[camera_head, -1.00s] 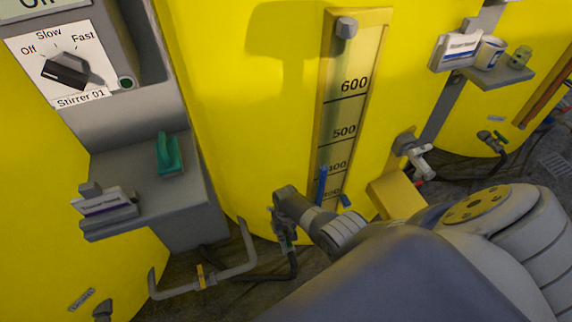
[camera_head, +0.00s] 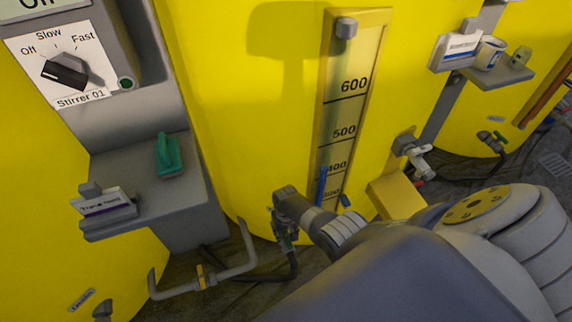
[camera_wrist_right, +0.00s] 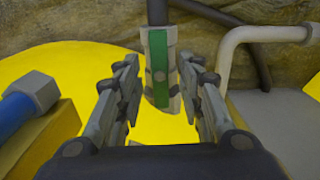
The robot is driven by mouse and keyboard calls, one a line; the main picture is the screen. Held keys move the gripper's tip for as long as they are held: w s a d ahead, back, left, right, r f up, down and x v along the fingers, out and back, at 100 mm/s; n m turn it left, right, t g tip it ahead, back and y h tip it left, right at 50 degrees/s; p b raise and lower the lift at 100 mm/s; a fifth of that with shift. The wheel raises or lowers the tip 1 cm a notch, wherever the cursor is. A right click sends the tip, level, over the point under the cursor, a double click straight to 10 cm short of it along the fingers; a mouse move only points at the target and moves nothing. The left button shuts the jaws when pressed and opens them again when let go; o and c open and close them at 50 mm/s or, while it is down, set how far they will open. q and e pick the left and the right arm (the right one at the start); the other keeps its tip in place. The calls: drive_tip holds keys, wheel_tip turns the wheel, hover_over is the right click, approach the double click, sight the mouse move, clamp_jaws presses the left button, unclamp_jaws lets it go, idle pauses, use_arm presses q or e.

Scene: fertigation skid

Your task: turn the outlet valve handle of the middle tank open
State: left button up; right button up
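The middle tank (camera_head: 225,110) is the large yellow one with the level scale in the head view. Its outlet valve is low on the tank front, mostly hidden behind my right gripper (camera_head: 284,238) in the head view. In the right wrist view the green valve handle (camera_wrist_right: 158,68) lies in line with the grey valve body and dark pipe. My right gripper (camera_wrist_right: 163,100) is open there, one finger on each side of the handle's line. I cannot tell whether the fingers touch it. My left gripper is not in view.
A grey pipe (camera_head: 235,270) runs left of the valve. A blue-handled part (camera_wrist_right: 18,110) and yellow block (camera_wrist_right: 45,140) lie left in the wrist view. A grey shelf (camera_head: 205,215) with a teal object (camera_head: 168,158) juts out at left. Another valve (camera_head: 493,140) is on the right tank.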

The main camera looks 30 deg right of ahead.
sight(286, 236)
drive_tip(key=shift+r, duration=0.1)
wheel_tip(286, 236, up, 12)
idle(0.9)
idle(0.4)
